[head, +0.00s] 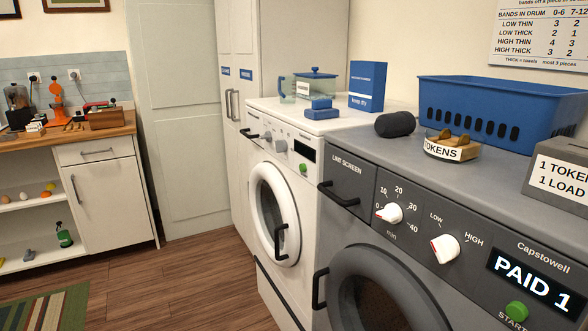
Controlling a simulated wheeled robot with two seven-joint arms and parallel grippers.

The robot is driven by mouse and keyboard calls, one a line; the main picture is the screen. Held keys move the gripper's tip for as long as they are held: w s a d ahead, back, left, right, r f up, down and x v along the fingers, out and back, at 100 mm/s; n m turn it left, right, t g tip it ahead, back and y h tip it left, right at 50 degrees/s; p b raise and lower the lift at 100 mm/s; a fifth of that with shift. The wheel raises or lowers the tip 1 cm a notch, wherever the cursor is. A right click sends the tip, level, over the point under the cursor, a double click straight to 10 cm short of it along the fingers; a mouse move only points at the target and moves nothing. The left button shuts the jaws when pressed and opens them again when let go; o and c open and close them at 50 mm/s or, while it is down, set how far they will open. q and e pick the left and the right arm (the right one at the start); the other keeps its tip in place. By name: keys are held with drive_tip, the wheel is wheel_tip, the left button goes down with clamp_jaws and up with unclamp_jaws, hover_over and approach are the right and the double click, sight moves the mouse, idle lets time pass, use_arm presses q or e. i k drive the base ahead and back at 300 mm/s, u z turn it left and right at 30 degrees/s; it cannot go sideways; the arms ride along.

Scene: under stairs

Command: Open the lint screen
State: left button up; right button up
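The lint screen (348,172) is a dark grey panel at the top left of the grey dryer's front, with white lettering reading "LINT SCREEN". A black bar handle (338,195) crosses its lower part. The panel sits flush with the dryer front and looks shut. The grey dryer (480,175) has a dial marked in minutes, a low/high knob and a display reading "PAID 1". Its round dark door (385,290) is cut off at the bottom of the view. Neither of my grippers is in view.
A white washer (275,200) stands left of the dryer. On the dryer top are a dark roll (395,123), a tokens bowl (452,148), a blue basket (500,110) and a grey token box (560,175).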

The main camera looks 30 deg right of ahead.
sight(350, 179)
drive_tip(key=i, duration=1.2)
drive_tip(key=z, duration=0.3)
